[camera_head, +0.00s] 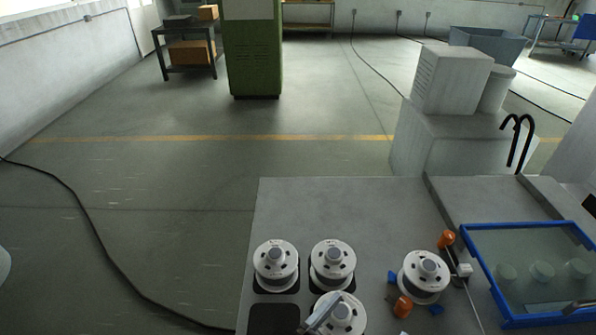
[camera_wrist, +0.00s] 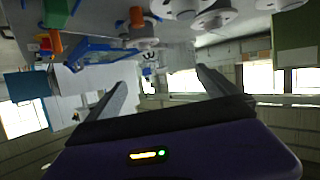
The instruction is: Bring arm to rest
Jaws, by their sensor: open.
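My gripper (camera_wrist: 162,82) shows in the wrist view with its two grey fingers spread wide and nothing between them. The wrist picture looks upside down, with the workbench along its top and windows lower down. The fingers look apart from the things on the bench. In the head view I cannot make out my gripper for certain; a small grey piece crosses the front spool at the bottom edge.
A grey workbench (camera_head: 350,205) holds several white wire spools (camera_head: 276,262), a dark empty pad (camera_head: 274,318), orange rollers (camera_head: 446,239) and a blue-framed tank (camera_head: 467,244). A green cabinet (camera_head: 252,60) stands behind. A black cable (camera_head: 95,235) crosses the otherwise open floor at left.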

